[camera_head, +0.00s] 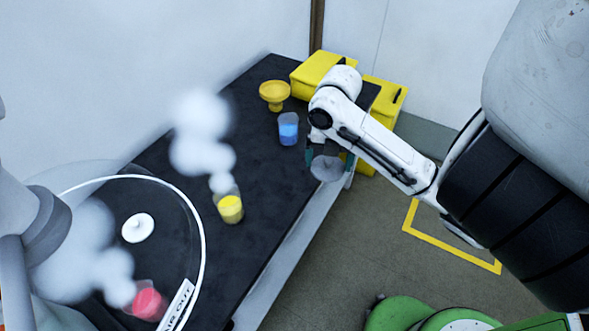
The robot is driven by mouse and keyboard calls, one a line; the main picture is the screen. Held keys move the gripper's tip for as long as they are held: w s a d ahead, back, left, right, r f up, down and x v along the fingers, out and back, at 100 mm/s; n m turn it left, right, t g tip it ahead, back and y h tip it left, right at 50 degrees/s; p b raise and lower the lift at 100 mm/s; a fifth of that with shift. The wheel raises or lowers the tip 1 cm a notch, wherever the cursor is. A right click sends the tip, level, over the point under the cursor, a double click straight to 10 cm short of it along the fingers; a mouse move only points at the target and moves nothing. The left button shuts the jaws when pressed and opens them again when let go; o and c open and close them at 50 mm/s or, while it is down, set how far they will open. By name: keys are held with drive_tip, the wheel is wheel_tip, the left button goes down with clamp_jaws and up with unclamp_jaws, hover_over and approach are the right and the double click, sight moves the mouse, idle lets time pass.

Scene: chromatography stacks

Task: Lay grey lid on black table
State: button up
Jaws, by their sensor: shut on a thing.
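My gripper (325,157) is at the right edge of the black table (250,150), at the end of my white arm. It is shut on the grey lid (327,170), a round grey piece held between the fingers. The lid appears above or just beyond the table's right edge; its exact height is hard to tell. The arm hides part of the table's far right end.
On the table stand a blue beaker (288,129), a yellow beaker (230,207) giving off white vapour, a red beaker (147,302) and a yellow bowl (274,94). Yellow boxes (318,68) stand at the far end. A white disc (138,228) lies left, inside a clear ring.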

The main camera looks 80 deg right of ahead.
drive_tip(key=shift+s+d+f, duration=0.1)
drive_tip(key=shift+d+f, duration=0.05)
drive_tip(key=shift+f, duration=0.05)
drive_tip(key=shift+w+d+f, duration=0.15)
drive_tip(key=shift+w+d, duration=0.05)
drive_tip(key=w+d+f+p, duration=0.1)
drive_tip(key=w+d+f, duration=0.35)
drive_tip(key=w, duration=0.25)
hover_over(295, 170)
drive_tip(key=f, duration=0.4)
drive_tip(key=shift+s+a, duration=0.25)
drive_tip(key=shift+w+d+f, duration=0.15)
drive_tip(key=shift+w+f, duration=0.1)
drive_tip(key=shift+f, duration=0.2)
drive_tip(key=shift+d+f, duration=0.1)
drive_tip(key=shift+f, duration=1.55)
drive_tip(key=shift+f, duration=0.15)
drive_tip(key=o, duration=0.7)
